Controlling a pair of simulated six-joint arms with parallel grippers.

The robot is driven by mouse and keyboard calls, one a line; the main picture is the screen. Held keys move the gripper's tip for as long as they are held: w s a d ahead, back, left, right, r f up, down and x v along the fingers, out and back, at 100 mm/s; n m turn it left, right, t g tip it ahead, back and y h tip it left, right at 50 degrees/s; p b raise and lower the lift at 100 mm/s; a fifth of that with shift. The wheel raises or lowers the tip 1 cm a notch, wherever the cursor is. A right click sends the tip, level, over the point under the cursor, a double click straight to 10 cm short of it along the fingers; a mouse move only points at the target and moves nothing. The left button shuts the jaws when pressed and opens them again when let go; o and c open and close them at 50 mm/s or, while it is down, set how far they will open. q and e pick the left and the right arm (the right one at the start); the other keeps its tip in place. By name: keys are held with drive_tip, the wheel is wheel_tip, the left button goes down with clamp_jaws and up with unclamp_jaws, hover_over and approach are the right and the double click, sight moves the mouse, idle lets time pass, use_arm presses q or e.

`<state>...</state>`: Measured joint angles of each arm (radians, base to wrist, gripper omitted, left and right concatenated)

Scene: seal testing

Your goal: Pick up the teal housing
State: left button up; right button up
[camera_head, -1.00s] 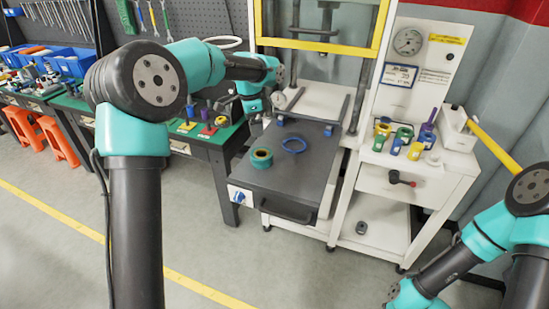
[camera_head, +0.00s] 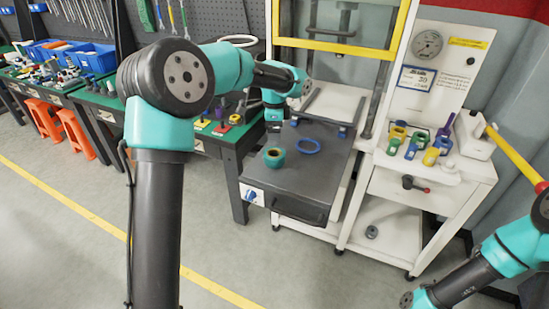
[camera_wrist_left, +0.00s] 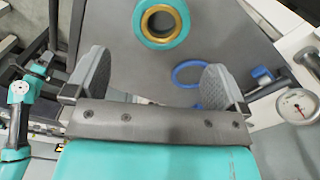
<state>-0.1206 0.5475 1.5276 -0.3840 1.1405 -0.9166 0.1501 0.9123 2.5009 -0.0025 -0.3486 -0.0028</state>
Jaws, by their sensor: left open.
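The teal housing (camera_head: 274,162) is a short ring with a gold inner bore. It stands on the dark grey plate (camera_head: 290,185) of the press. In the left wrist view the housing (camera_wrist_left: 181,36) is at the top centre, beyond the fingertips and between their lines. My left gripper (camera_head: 273,124) is open and empty, above and behind the housing in the head view. Its two grey pads (camera_wrist_left: 156,75) are wide apart, not touching the housing. My right arm shows at the lower right, but its gripper is out of view.
A blue ring (camera_head: 309,153) lies on the plate just right of the housing; it also shows in the left wrist view (camera_wrist_left: 176,79). The press frame (camera_head: 345,45) rises behind. Several coloured parts stand on the white cabinet (camera_head: 470,165) at right. The plate's front is clear.

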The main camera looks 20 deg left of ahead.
use_arm(q)
wheel_tip(320, 180, down, 6)
drive_tip(key=shift+f, duration=0.25)
drive_tip(key=shift+f, duration=0.1)
drive_tip(key=shift+w+f, duration=0.1)
drive_tip(key=shift+f, duration=2.4)
drive_tip(key=c, duration=1)
drive_tip(key=shift+r, duration=0.2)
